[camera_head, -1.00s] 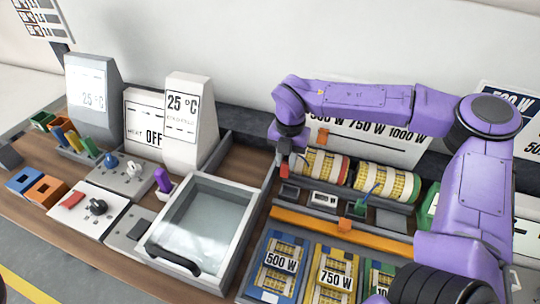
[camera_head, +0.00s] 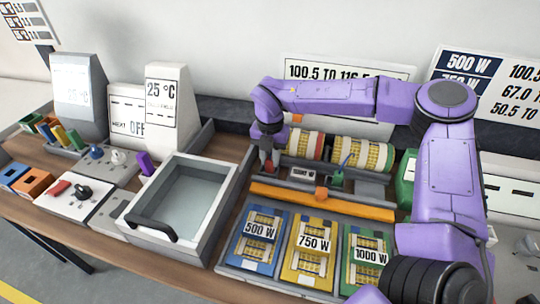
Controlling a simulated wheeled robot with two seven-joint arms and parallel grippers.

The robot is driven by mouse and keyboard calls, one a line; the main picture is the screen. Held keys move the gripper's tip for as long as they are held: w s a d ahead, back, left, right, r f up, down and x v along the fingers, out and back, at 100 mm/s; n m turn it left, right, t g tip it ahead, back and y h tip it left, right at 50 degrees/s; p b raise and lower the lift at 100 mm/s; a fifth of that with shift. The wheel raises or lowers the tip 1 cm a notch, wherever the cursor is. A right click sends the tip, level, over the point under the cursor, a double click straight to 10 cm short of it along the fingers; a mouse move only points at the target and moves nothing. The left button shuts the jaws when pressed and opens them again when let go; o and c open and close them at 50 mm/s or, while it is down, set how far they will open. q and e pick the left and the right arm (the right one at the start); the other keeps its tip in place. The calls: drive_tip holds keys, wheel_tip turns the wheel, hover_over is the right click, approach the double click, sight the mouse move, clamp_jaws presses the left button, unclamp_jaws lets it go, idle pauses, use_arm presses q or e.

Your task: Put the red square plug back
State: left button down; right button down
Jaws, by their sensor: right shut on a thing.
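My right gripper (camera_head: 268,155) hangs down from the purple arm at the left end of the coil rack, in the middle of the head view. It is shut on the red square plug (camera_head: 269,165), which shows only as a small red patch at the fingertips. The plug is just above or at the dark socket area at the left of the row below the coils. I cannot tell whether it touches. The socket itself is mostly hidden. My left gripper is out of view.
Wound yellow coils (camera_head: 305,144) lie right beside the gripper. A green plug (camera_head: 337,179) and an orange bar (camera_head: 320,201) are close by. Blue, yellow and green watt cards (camera_head: 314,246) lie in front. A lidded glass-topped tray (camera_head: 190,200) stands to the left.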

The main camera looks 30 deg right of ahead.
drive_tip(key=c, duration=1.1)
unclamp_jaws()
drive_tip(key=shift+w, duration=0.15)
drive_tip(key=shift+c, duration=0.2)
drive_tip(key=o, duration=0.3)
drive_tip(key=shift+w+a+f, duration=0.1)
drive_tip(key=shift+w+f, duration=0.15)
drive_tip(key=shift+w, duration=0.1)
drive_tip(key=shift+s+r, duration=0.2)
drive_tip(key=shift+s, duration=0.1)
drive_tip(key=shift+r, duration=0.3)
wheel_tip(320, 180, up, 10)
drive_tip(key=shift+w+f+b, duration=0.15)
drive_tip(key=shift+b, duration=0.5)
